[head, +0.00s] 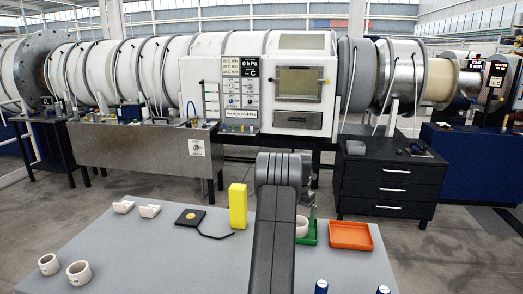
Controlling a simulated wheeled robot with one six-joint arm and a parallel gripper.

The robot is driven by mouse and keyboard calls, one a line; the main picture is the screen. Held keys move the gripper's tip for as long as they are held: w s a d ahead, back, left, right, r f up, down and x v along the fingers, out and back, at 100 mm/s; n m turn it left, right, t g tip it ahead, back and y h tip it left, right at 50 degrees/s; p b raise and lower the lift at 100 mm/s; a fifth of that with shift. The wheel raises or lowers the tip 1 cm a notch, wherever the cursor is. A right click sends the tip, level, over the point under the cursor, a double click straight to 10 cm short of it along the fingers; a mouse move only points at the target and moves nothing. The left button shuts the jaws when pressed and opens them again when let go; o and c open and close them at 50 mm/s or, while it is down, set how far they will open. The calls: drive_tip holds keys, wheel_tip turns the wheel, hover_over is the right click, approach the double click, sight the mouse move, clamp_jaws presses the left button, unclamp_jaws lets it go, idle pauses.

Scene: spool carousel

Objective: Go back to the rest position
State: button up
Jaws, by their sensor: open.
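My arm rises through the middle of the head view and ends in a thick grey joint. My gripper (309,205) shows only in part at the right of that joint, over the green tray (309,240). The arm hides most of the gripper, and its fingers are hard to make out. A white ring-shaped piece (301,227) shows at the green tray, partly behind the arm. I cannot tell whether the gripper touches anything there.
A black drawer cabinet (388,190) stands beyond.

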wheel_tip(320, 180, down, 5)
drive_tip(key=shift+f+p, duration=0.1)
drive_tip(key=shift+p, duration=0.5)
drive_tip(key=shift+w+r, duration=0.1)
drive_tip(key=shift+r, duration=0.1)
drive_tip(key=shift+r+b, duration=0.5)
drive_tip(key=shift+r, duration=0.9)
